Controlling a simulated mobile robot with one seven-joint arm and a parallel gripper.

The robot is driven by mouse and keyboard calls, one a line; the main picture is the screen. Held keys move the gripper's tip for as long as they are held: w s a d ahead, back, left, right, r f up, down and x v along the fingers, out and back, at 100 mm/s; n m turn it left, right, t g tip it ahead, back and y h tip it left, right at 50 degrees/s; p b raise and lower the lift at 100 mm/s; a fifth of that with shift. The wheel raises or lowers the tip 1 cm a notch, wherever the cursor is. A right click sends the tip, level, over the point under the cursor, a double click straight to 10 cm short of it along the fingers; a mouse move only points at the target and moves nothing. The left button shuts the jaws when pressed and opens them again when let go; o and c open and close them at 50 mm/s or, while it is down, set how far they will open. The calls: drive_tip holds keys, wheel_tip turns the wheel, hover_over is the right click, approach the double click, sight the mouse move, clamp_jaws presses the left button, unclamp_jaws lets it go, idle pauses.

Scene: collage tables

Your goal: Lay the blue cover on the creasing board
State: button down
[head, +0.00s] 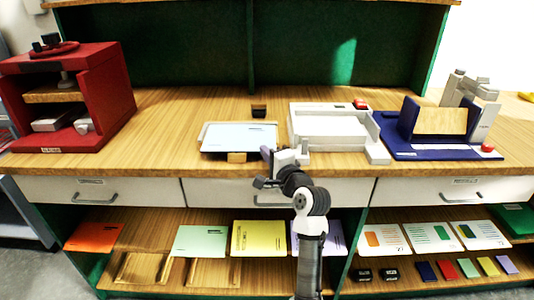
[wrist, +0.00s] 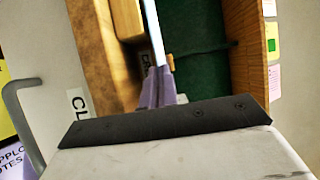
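The light blue cover (head: 240,136) is held roughly flat over the left-middle of the tabletop. In the wrist view the cover (wrist: 153,32) shows edge-on as a thin pale strip between the fingers. My gripper (head: 268,154) is at the cover's front right corner, and in the wrist view its grey-purple fingers (wrist: 156,88) are shut on the edge. A pale board with a raised rim (head: 205,132), which looks like the creasing board, shows past the cover's left side. The cover hides most of it, and I cannot tell whether they touch.
A white tray-like device (head: 334,128) stands close on the right, with a blue machine (head: 440,130) beyond it. A red press (head: 72,98) stands at the left. A small dark block (head: 259,111) sits behind the cover. Orange, green and yellow covers (head: 259,238) lie on the shelf below.

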drive_tip(key=c, duration=1.6)
unclamp_jaws()
drive_tip(key=b+v, duration=0.2)
drive_tip(key=v, duration=1.1)
drive_tip(key=shift+s+d, duration=0.2)
drive_tip(key=shift+s, duration=0.15)
